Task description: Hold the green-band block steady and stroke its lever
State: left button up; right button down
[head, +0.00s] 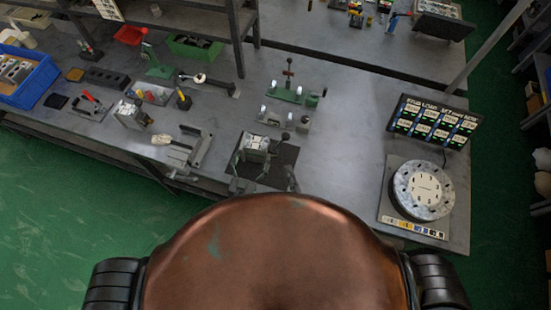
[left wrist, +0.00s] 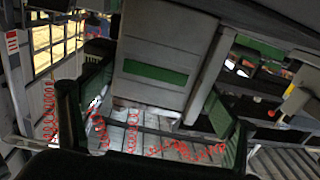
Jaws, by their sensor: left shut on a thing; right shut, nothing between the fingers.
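The green-band block (head: 256,143) is a pale grey block on a dark mat (head: 284,157) near the front edge of the bench. A lever with a black ball knob (head: 285,136) shows at its right side. In the left wrist view the block's grey face (left wrist: 165,45) and its green band (left wrist: 155,72) fill the middle. My left gripper (head: 243,184) is shut on the block; in the left wrist view its fingers (left wrist: 150,105) stand on both sides of it. My right gripper (head: 291,178) is small and dark, low at the mat's right, shut and empty, apart from the knob.
A round dial plate (head: 423,190) and a lit display panel (head: 434,121) stand at the right. A green-based lever fixture (head: 292,94) is behind the block. A grey clamp frame (head: 192,148) and a blue bin (head: 28,72) are at left. The bench right of the mat is clear.

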pick_arm(q)
jog(key=o, duration=2.2)
jog(key=shift+c, duration=0.2)
jog(key=shift+s, duration=0.1)
